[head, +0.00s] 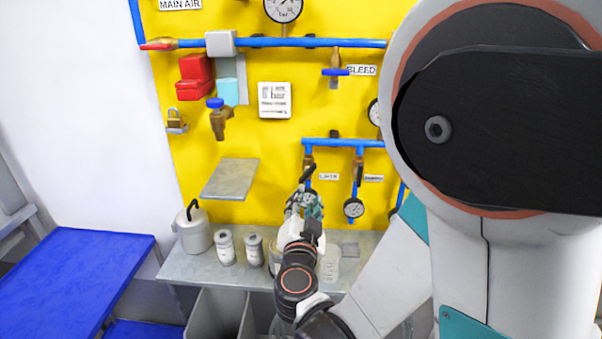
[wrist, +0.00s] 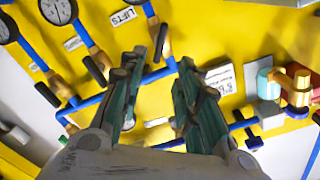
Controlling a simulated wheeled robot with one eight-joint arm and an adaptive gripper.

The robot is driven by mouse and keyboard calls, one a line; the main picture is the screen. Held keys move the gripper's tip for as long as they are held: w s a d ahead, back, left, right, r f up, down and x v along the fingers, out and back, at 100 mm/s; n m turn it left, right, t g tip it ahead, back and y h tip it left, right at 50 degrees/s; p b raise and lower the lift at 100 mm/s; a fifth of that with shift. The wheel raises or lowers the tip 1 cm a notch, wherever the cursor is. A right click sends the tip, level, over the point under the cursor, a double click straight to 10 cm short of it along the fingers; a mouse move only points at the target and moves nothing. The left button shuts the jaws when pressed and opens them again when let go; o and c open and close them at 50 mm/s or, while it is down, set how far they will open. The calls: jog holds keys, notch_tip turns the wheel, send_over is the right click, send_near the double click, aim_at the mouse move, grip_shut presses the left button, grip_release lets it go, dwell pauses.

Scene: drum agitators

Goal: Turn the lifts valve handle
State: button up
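The lifts valve is a brass body with a black lever handle (wrist: 161,42), in the wrist view at the top, beside the LIFTS label (wrist: 123,17). In the head view its black handle (head: 307,173) sticks out at a slant under the blue pipe, left of a small white label. My gripper (wrist: 161,66) is open, with its two teal fingers apart and nothing held between them. In the wrist view the handle appears in line with the gap, just beyond the fingertips; whether they touch it I cannot tell. In the head view my gripper (head: 304,200) is just below the handle.
Another valve (head: 359,168) with a gauge (head: 353,208) hangs to the right. A grey shelf (head: 230,178) juts from the yellow panel at left. A bench (head: 190,268) below bears a canister (head: 194,230) and several jars. My arm hides the panel's right side.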

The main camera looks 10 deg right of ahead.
aim_at(308, 175)
jog(key=b+x, duration=0.1)
jog(key=x, duration=1.1)
jog(key=shift+w, duration=0.2)
grip_shut()
